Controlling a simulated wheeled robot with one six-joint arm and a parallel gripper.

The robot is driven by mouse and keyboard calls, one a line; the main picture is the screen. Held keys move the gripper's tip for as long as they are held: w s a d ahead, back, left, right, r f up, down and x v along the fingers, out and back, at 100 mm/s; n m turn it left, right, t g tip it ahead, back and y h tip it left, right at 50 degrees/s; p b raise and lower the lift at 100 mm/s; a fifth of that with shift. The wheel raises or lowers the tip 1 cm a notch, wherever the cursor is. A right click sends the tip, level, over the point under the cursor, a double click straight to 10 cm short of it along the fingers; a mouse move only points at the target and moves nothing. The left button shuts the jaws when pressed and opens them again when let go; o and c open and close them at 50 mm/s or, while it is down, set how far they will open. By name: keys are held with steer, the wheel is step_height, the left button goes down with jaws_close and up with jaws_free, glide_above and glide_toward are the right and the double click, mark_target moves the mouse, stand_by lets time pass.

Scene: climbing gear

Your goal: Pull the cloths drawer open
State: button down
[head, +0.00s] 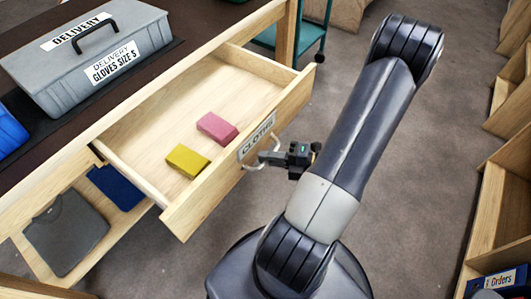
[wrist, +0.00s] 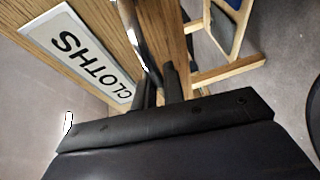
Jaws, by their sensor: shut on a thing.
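The cloths drawer (head: 180,192) is a light wooden drawer under the table, standing well open. Its front bears a white label reading CLOTHS (head: 257,136), which also shows in the wrist view (wrist: 80,55). A pink block-shaped cloth (head: 217,127) and a yellow one (head: 187,161) lie inside it. My gripper (head: 272,158) is at the metal handle (head: 250,163) on the drawer front and is shut on it. In the wrist view, the fingers (wrist: 158,85) reach to the handle (wrist: 138,40), partly hidden by the gripper body.
A grey case (head: 90,60) labelled DELIVERY GLOVES SIZE S stands on the table top. A lower shelf holds a dark grey item (head: 65,232) and a blue one (head: 117,187). A teal cart (head: 310,35) is behind. Wooden shelving (head: 500,190) lines the right; floor between is clear.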

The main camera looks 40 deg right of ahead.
steer(key=c, duration=1.5)
jaws_free()
steer(key=shift+d, duration=0.1)
steer(key=p+v, duration=0.2)
steer(key=v, duration=0.8)
steer(key=shift+s+d, duration=0.2)
steer(key=shift+s, duration=0.15)
steer(key=shift+w+a, duration=0.1)
steer(key=b+x, duration=0.2)
steer(key=x, duration=0.9)
steer(key=shift+w, duration=0.25)
steer(key=shift+r, duration=0.1)
